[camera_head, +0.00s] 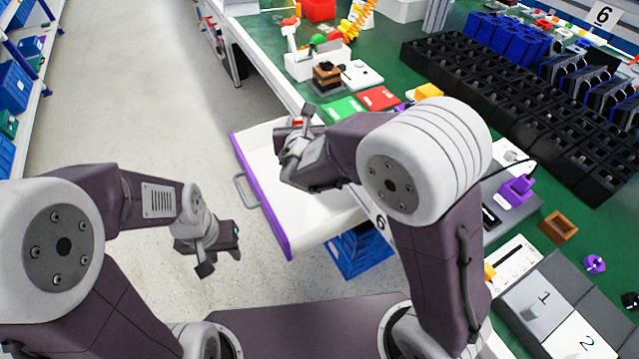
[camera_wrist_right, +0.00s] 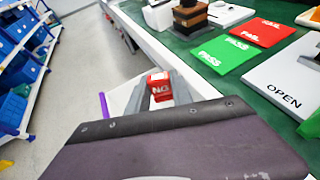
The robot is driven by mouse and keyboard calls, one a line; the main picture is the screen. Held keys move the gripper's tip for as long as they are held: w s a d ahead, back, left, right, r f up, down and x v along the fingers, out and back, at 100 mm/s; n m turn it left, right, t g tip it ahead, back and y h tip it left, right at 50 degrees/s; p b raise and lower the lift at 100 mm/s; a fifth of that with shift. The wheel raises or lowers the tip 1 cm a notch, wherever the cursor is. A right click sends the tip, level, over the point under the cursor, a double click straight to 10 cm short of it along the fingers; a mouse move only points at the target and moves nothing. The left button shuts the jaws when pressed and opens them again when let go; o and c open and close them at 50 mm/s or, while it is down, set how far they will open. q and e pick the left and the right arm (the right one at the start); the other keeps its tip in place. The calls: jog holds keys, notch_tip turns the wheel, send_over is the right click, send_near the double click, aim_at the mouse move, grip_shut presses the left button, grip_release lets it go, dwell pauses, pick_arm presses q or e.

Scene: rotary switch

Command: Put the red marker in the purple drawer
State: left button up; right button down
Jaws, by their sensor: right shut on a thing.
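The red marker, a small red block with white "NG" lettering (camera_wrist_right: 160,88), is held between the fingers of my right gripper (camera_wrist_right: 162,92). In the head view the right gripper (camera_head: 297,127) is over the far end of the open drawer, and only a bit of red shows between its fingers. The marker's height above the drawer is hard to tell. The purple drawer (camera_head: 262,195) is pulled out, with a purple front, grey handle and white inside; my right arm hides part of it. My left gripper (camera_head: 221,255) is open and empty, left of the drawer above the floor.
The green bench (camera_head: 390,70) runs along the right. Green and red cards (camera_head: 378,97), a brown-and-black block (camera_head: 327,74) and a white bin (camera_head: 318,63) are on it near the drawer. A blue crate (camera_head: 358,252) is below the drawer. The left aisle floor is clear.

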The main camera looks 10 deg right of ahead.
jog(key=shift+s+f, duration=0.1)
jog(key=shift+f, duration=0.2)
notch_tip(320, 180, down, 14)
jog(key=b, duration=0.6)
jog(key=shift+r, duration=0.2)
notch_tip(320, 180, down, 4)
jog(key=shift+r+b, duration=0.1)
jog(key=shift+b, duration=0.8)
jog(key=shift+f+b, duration=0.55)
jog(key=c, duration=1.6)
grip_release()
jog(key=o, duration=0.5)
jog(key=shift+f, duration=0.1)
jog(key=shift+c, duration=0.2)
